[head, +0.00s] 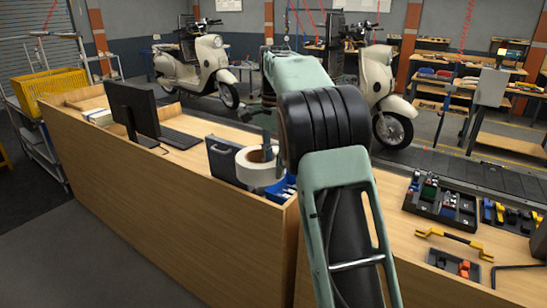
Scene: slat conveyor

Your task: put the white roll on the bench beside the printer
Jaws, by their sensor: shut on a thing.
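The white roll (257,175) has a brown core and shows at the middle of the head view, above the wooden bench (180,185). My gripper (268,150) comes down from above and is shut on the roll at its core; my arm hides part of it. The roll overlaps a dark grey-blue box (222,158) on its left. I cannot tell for sure whether this box is the printer, or whether the roll touches anything below it.
A monitor (132,108) and keyboard (178,138) stand left on the bench. A blue bin (284,190) is just right of and below the roll. Trays of parts (442,203) and a yellow-handled tool (452,238) lie on the right. Scooters (196,65) stand behind.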

